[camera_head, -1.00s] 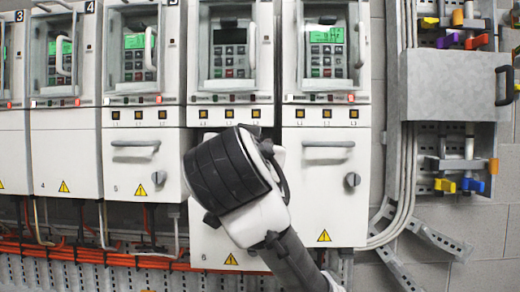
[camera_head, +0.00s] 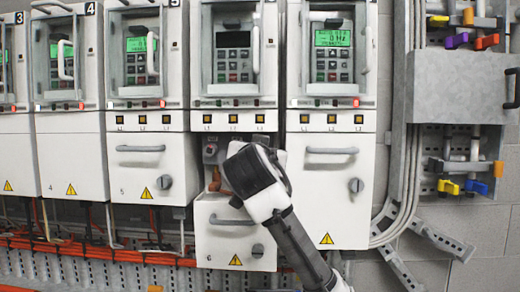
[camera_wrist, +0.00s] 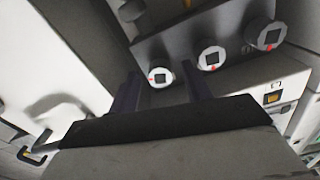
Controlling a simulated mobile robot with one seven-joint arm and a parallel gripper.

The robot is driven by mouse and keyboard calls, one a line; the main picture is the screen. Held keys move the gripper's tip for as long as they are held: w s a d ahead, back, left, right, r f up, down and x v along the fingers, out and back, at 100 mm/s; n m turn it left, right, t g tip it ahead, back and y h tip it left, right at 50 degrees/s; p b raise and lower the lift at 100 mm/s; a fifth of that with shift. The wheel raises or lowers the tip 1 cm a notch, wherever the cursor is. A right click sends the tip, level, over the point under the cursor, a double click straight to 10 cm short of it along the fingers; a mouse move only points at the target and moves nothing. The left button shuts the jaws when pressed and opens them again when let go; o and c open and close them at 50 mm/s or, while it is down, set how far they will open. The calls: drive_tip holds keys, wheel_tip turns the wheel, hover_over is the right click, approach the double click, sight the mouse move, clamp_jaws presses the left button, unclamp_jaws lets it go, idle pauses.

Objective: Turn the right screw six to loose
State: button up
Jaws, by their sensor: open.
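Drive six (camera_head: 233,62) has a dark display, and its front cover (camera_head: 235,240) sits lower than its neighbours, baring a recess. One screw (camera_head: 210,149) shows at the recess's left; my arm hides the rest. The wrist view looks upside down and shows three round screws with white faces, square sockets and red marks: the right screw (camera_wrist: 160,77) at picture left, the middle one (camera_wrist: 211,58) and the left one (camera_wrist: 268,37). My gripper (camera_wrist: 161,84) is open, its dark fingers on either side of the right screw in that view. I cannot tell whether they touch it.
Closed covers with handles flank the recess: drive five's (camera_head: 150,168) at left and another (camera_head: 328,190) at right. A grey box (camera_head: 465,90) and conduits (camera_head: 400,185) are further right. Orange cables (camera_head: 120,250) run below the drives.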

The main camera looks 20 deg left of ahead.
drive_tip(key=c, duration=1)
drive_tip(key=shift+n, duration=0.3)
drive_tip(key=n+p, duration=0.1)
drive_tip(key=n, duration=1.8)
drive_tip(key=shift+n+p, duration=0.3)
drive_tip(key=shift+p, duration=0.05)
